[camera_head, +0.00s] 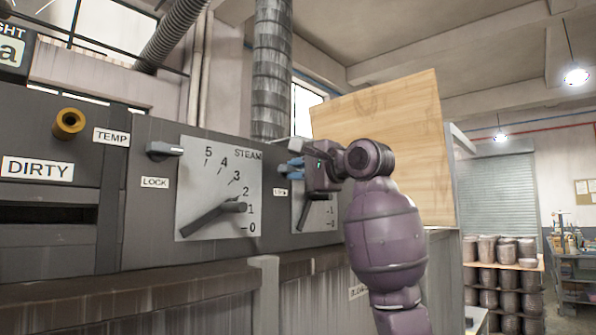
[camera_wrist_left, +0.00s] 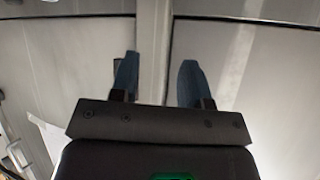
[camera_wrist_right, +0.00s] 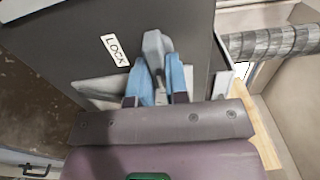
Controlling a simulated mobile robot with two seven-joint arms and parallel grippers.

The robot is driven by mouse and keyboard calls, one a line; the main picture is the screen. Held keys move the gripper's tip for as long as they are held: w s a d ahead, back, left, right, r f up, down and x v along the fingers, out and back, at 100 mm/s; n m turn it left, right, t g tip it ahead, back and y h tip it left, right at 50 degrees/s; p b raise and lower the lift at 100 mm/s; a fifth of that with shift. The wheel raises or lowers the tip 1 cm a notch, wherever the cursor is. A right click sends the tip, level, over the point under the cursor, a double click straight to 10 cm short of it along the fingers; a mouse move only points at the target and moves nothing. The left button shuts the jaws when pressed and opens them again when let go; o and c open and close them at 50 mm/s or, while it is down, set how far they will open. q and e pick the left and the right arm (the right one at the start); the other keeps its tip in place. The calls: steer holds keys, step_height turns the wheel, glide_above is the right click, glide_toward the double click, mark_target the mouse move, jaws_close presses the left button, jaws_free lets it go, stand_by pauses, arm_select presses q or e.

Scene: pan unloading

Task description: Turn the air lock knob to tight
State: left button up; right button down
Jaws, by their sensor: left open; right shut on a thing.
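In the right wrist view a grey knob (camera_wrist_right: 153,46) stands between the blue fingers of my right gripper (camera_wrist_right: 160,82), which is shut on it. A white label reading LOCK (camera_wrist_right: 115,49) is beside the knob. In the head view my right gripper (camera_head: 291,168) is at the right part of the dark machine panel and mostly hides this knob. The knob's exact pointing is hard to tell. My left gripper (camera_wrist_left: 160,80) is open and empty in the left wrist view, in front of plain grey surfaces; it is outside the head view.
The panel also carries another lock knob (camera_head: 163,150), a STEAM dial (camera_head: 195,220) with a dark lever, a second dial (camera_head: 308,222) partly behind my right gripper, and a brass fitting (camera_head: 68,123). A wooden board (camera_head: 400,120) stands behind my right arm. Shelved pots (camera_head: 500,265) are at far right.

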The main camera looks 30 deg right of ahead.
steer(key=c, duration=1.1)
jaws_free()
arm_select(q)
steer(key=shift+w+d+f+b, duration=0.1)
steer(key=shift+w+f+b, duration=0.2)
steer(key=shift+f+b, duration=0.7)
steer(key=shift+w+r, duration=0.1)
steer(key=shift+r, duration=0.15)
arm_select(e)
steer(key=shift+v, duration=5.4)
arm_select(q)
steer(key=shift+s+f, duration=0.1)
steer(key=shift+s, duration=0.1)
steer(key=shift+s, duration=0.1)
